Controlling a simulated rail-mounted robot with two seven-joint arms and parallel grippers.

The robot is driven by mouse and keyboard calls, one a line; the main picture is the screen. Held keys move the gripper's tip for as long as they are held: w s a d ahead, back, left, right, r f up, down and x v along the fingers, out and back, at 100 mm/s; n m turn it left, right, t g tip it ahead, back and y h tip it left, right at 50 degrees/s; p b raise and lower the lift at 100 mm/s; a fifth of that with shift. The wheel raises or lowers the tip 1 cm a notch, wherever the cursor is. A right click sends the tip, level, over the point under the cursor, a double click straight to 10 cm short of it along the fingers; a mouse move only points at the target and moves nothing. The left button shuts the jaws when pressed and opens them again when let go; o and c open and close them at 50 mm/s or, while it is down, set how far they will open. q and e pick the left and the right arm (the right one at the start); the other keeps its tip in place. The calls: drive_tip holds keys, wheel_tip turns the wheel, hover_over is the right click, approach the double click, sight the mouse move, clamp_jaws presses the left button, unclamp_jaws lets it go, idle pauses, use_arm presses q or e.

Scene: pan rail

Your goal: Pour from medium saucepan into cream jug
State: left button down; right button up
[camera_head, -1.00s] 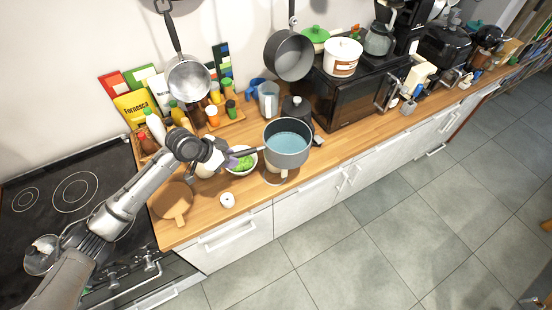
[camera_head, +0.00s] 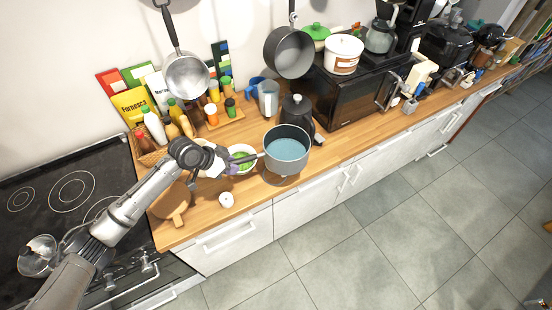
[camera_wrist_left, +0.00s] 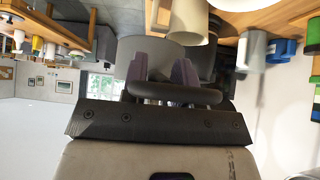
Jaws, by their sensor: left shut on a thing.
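The medium saucepan (camera_head: 287,166) is grey with blue liquid (camera_head: 286,147) in it. It is about level over the front part of the wooden counter. My left gripper (camera_head: 238,163) is shut on its handle, left of the pan body. In the left wrist view the fingers (camera_wrist_left: 165,75) close around the handle, with the grey pan (camera_wrist_left: 148,47) beyond them. A cream-coloured vessel (camera_wrist_left: 188,20), probably the cream jug, shows there beside the pan, cut off by the top edge. In the head view I cannot make it out clearly. My right gripper is out of view.
A white bowl with green food (camera_head: 241,157) is close to my gripper. A black kettle (camera_head: 297,110) and a clear pitcher (camera_head: 269,97) stand behind the pan. A round board (camera_head: 172,203) and small white object (camera_head: 226,199) lie at the front left. The black hob (camera_head: 60,195) is left.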

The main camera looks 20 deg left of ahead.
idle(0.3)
use_arm(q)
drive_tip(key=shift+r, duration=0.15)
idle(0.5)
drive_tip(key=shift+w+r+g+h+p, duration=0.1)
drive_tip(key=shift+r+g+h+p, duration=0.35)
drive_tip(key=shift+p, duration=0.25)
drive_tip(key=shift+r+n+g+h, duration=0.2)
drive_tip(key=shift+n+g+h, duration=0.05)
drive_tip(key=shift+n, duration=0.15)
drive_tip(key=shift+r+h+p, duration=0.25)
drive_tip(key=shift+h+p, duration=0.15)
drive_tip(key=shift+p, duration=0.1)
drive_tip(key=shift+w+a+r+n+g+h, duration=0.1)
drive_tip(key=shift+r+n+g+h, duration=0.1)
drive_tip(key=shift+n+g+h, duration=0.25)
